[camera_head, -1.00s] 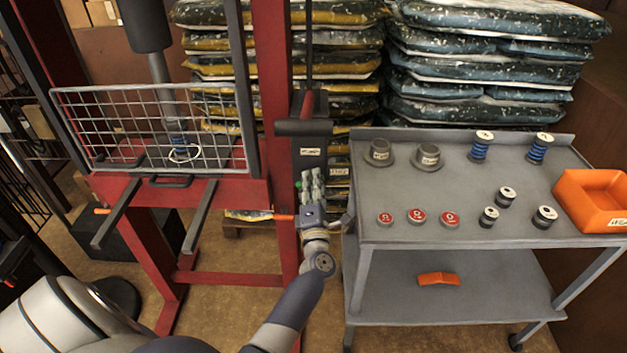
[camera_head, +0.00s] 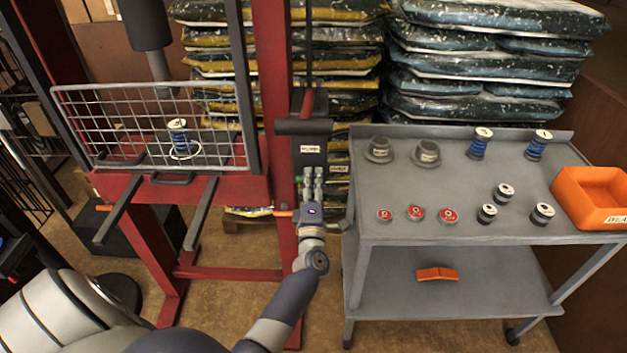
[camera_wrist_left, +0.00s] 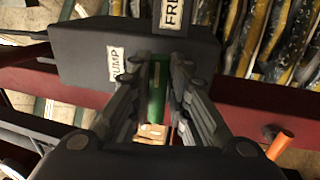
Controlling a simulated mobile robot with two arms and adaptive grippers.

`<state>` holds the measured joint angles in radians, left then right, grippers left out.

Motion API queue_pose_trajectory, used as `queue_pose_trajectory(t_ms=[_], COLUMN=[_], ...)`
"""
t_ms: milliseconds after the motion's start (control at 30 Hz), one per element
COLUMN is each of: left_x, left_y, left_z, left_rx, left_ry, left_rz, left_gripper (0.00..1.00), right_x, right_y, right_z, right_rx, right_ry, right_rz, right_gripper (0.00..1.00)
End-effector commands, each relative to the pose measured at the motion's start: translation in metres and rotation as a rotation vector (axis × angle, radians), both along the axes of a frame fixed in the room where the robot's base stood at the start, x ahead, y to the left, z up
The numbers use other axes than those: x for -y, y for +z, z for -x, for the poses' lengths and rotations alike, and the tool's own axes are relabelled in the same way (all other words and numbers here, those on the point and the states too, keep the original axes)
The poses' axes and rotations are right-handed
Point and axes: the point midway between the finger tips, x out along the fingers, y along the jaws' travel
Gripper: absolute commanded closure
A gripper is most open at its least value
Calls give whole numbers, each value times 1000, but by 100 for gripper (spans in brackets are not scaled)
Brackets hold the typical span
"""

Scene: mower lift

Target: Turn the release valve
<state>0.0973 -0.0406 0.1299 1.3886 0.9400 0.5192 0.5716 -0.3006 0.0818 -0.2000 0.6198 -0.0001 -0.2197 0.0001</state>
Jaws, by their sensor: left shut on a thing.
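The release valve shows as a green bar (camera_wrist_left: 156,88) between my left gripper's fingers in the left wrist view, on the dark pump block (camera_wrist_left: 135,55) with its white labels. My left gripper (camera_head: 312,175) is at the pump unit on the right side of the red press (camera_head: 275,120), fingers pointing up; it is shut on the green valve, which they mostly hide in the head view. The press ram (camera_head: 160,68) is raised clear above a blue spring part (camera_head: 178,138) standing on the press bed behind the wire guard (camera_head: 110,125). My right gripper is not in view.
A grey cart (camera_head: 460,238) stands close to the right of my left gripper, carrying springs, spools, red-topped discs and an orange bin (camera_head: 592,198). An orange piece (camera_head: 437,274) lies on its lower shelf. Stacked bags (camera_head: 480,60) stand behind.

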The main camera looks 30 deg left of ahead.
Motion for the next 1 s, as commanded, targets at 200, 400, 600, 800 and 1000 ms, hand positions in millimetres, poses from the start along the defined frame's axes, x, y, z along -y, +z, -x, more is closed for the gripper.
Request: queue_pose_trajectory(t_ms=[200, 400, 600, 800, 1000], left_x=[-4, -2, 4, 22, 43], left_y=[10, 6, 1, -6, -14], left_z=[-1, -1, 7, 36, 71], left_rx=[17, 11, 6, 5, 5], left_ry=[7, 4, 2, 2, 3], left_rz=[-8, -3, -1, -1, -3], left_gripper=[65, 65, 65, 65, 65], right_x=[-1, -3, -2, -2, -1], right_y=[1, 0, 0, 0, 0], right_z=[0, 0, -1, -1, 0], right_rx=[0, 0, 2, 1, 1], right_ry=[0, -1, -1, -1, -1], right_rz=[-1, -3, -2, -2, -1], right_gripper=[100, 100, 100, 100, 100])
